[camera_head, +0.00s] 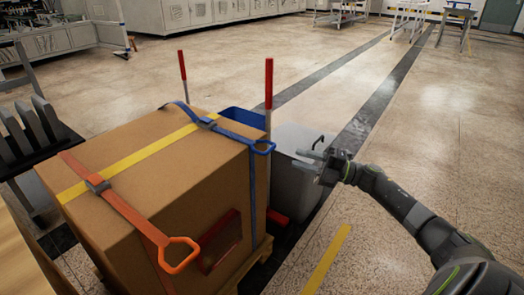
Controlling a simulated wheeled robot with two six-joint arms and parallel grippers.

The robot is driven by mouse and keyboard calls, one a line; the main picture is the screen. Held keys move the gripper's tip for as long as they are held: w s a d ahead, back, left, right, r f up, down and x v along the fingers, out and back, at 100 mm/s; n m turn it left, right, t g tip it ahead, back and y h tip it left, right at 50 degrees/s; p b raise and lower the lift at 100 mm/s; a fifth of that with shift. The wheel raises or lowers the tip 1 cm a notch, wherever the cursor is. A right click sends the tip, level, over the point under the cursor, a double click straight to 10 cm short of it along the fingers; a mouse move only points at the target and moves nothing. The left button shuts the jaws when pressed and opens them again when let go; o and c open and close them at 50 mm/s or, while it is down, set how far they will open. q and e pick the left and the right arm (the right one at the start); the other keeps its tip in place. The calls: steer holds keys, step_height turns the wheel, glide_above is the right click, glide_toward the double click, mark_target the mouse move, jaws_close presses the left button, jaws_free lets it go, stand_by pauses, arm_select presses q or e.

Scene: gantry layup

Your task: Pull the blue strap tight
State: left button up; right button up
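The blue strap (232,133) runs over the far part of the top of a large cardboard box (140,130). A blue length hangs down the box's side below the handle. The back part of the strap arches up near the far edge. My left gripper is not in view.
An orange strap (128,210) with its own buckle and loop handle (180,255) crosses the box nearer me. Yellow tape (130,164) crosses the top. Two red-and-white posts (269,85) rise behind. A blue bin (240,117) and a grey bin (295,185) stand close. Floor at right is open.

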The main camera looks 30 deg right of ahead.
steer(key=b+x, duration=0.1)
steer(key=x, duration=1)
steer(key=shift+w+a, duration=0.2)
steer(key=shift+a, duration=0.05)
steer(key=shift+c, duration=0.2)
jaws_close()
steer(key=shift+r, duration=0.1)
